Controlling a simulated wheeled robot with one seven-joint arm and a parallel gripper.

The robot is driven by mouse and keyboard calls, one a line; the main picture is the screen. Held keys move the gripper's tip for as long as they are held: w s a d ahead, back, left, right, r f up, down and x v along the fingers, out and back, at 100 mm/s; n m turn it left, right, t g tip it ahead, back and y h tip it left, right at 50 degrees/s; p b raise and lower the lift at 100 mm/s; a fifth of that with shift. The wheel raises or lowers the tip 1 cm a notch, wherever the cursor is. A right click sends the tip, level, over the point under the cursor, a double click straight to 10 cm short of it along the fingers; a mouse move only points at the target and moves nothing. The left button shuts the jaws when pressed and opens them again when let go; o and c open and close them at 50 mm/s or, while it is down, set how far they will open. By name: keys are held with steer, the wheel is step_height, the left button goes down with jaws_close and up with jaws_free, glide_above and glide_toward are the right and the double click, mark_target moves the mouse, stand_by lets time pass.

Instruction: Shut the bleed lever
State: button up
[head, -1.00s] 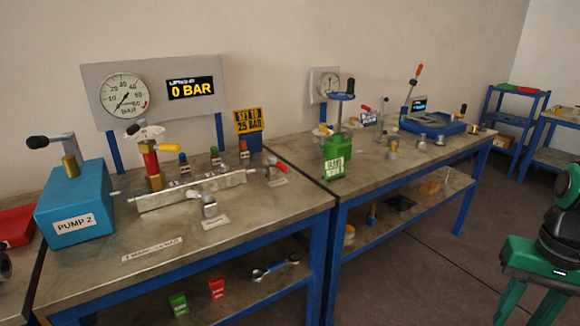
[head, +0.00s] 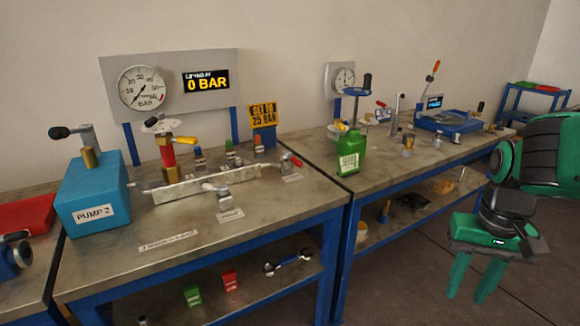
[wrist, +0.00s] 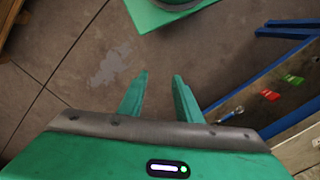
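A pale metal manifold block (head: 190,184) lies on the left bench. A lever with a red grip (head: 293,160) is at its right end, with a small label in front. A pale lever (head: 216,188) sits at the front of the block, behind another small label. A yellow lever (head: 180,141) sticks out from the red-and-brass fitting. The labels are too small to read, so I cannot tell which is the bleed lever. My gripper (head: 473,295) is open and empty, pointing down, right of the benches in the head view. Its fingers show apart over floor in the wrist view (wrist: 161,77).
The blue PUMP 2 box (head: 93,193) stands left of the block. The gauge board (head: 172,82) reads 0 BAR, near a yellow SET TO 25 BAR sign (head: 263,116). A green bottle (head: 351,150) stands on the right bench. Open floor lies under my gripper.

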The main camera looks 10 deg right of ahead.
steer(key=shift+o, duration=0.9)
steer(key=n+t+y, duration=0.4)
steer(key=t+y, duration=0.4)
steer(key=t, duration=0.4)
glide_toward(296, 163)
steer(key=w+f, duration=0.1)
steer(key=w, duration=0.1)
steer(key=x, duration=1)
steer(key=shift+d, duration=0.15)
